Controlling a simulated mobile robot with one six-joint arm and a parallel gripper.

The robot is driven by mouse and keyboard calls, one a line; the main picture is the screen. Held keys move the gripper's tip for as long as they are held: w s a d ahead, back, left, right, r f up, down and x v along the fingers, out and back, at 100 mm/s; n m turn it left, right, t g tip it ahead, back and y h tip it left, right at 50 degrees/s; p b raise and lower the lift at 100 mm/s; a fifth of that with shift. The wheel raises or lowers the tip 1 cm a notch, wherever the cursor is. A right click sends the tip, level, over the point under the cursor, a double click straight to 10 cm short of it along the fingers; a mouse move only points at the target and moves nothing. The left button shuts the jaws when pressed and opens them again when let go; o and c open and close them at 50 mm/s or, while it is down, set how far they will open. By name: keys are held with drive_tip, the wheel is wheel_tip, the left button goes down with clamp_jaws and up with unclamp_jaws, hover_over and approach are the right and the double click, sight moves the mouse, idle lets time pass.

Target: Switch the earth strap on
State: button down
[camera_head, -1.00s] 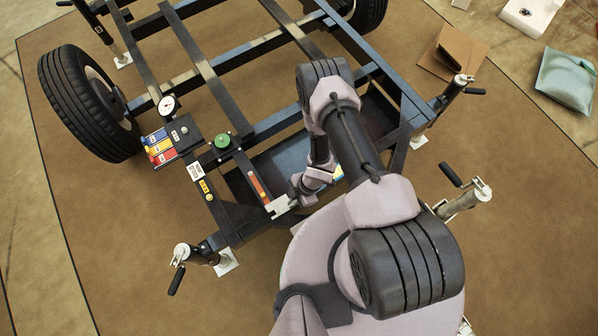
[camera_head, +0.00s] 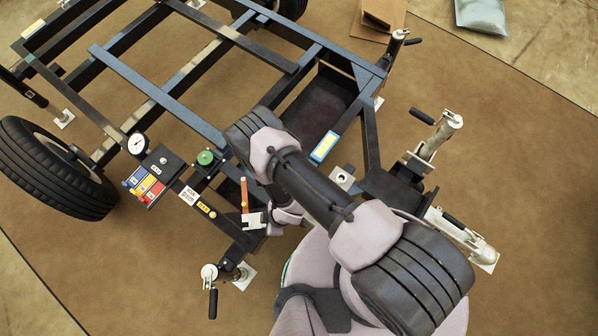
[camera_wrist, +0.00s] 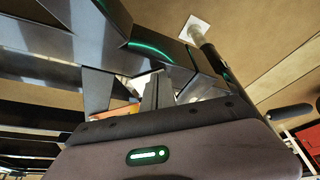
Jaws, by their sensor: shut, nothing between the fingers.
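An orange-red handle (camera_head: 244,193) stands at the front of the dark frame. It may be the earth strap switch, but I can read no label on it. My gripper (camera_head: 254,220) is at the near end of this handle, close beside it; I cannot tell if they touch. In the wrist view my shut, empty gripper (camera_wrist: 157,90) points down among the dark rails, and a piece of orange (camera_wrist: 117,112) shows at its left, partly hidden. A yellow label (camera_head: 205,208) with a small yellow knob sits left of the handle; its text is too small to read.
A green button (camera_head: 206,158), a round gauge (camera_head: 137,143) and a blue, red and yellow panel (camera_head: 147,184) sit left on the frame. A jack (camera_head: 210,275) stands at the front corner.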

sight(229, 229)
drive_tip(key=s+a+m, duration=0.1)
drive_tip(key=a+m, duration=0.1)
drive_tip(key=a, duration=0.1)
drive_tip(key=a+m+t+b, duration=0.1)
drive_tip(key=a+m, duration=0.1)
drive_tip(key=a, duration=0.2)
drive_tip(key=s+a+m+t, duration=0.1)
drive_tip(key=a+m, duration=0.1)
drive_tip(key=a, duration=0.2)
drive_tip(key=shift+s+a+f+m+h, duration=0.1)
drive_tip(key=shift+s+a+m+h, duration=0.1)
drive_tip(key=shift+s+m+h, duration=0.2)
drive_tip(key=shift+w+a+m+t+b, duration=0.15)
drive_tip(key=shift+a+m+t+b, duration=0.3)
drive_tip(key=shift+a, duration=0.4)
